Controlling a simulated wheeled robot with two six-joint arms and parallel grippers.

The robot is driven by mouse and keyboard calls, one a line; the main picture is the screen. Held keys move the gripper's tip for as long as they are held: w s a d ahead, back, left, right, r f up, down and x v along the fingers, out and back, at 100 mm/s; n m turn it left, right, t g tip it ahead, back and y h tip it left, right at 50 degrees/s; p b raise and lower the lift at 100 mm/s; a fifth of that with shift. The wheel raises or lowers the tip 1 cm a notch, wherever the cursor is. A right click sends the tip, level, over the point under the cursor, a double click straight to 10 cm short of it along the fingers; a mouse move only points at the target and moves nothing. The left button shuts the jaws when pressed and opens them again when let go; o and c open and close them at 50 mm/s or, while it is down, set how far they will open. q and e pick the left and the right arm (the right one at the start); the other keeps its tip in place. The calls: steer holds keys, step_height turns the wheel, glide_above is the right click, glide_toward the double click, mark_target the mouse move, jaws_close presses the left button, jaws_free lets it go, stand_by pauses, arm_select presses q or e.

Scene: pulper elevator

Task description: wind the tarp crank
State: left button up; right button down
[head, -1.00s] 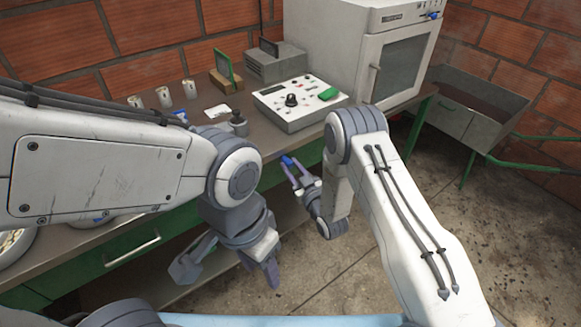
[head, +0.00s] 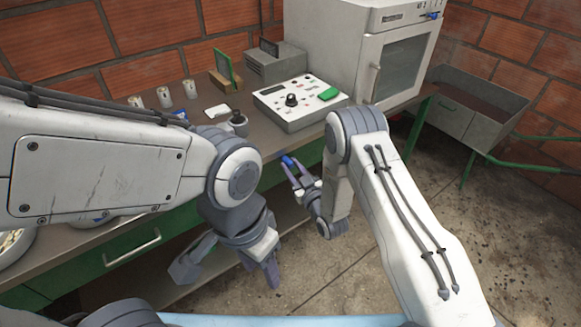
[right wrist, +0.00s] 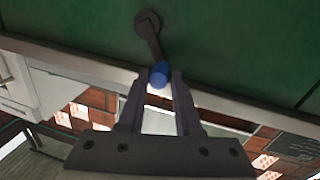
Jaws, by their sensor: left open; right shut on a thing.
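The tarp crank shows in the right wrist view as a dark arm (right wrist: 152,40) running from a round hub on a green panel to a blue handle (right wrist: 158,76). The blue handle also shows in the head view (head: 287,161), in front of the green bench side. My right gripper (head: 292,168) is shut on this handle. In the right wrist view its fingers (right wrist: 159,88) stand on either side of the blue handle. The crank's hub is hidden in the head view. My left gripper (head: 228,270) is open and empty, hanging low in front of the bench.
The bench (head: 85,238) has a green drawer front. On it stand a control box (head: 290,118), a white cabinet (head: 340,45) and several small cups. A wheelbarrow (head: 470,108) stands at the right by the brick wall. The floor between bench and wheelbarrow is clear.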

stand_by(0.5)
arm_select(q)
steer(key=shift+d, duration=0.2)
steer(key=shift+d+f, duration=0.1)
steer(key=shift+d, duration=0.15)
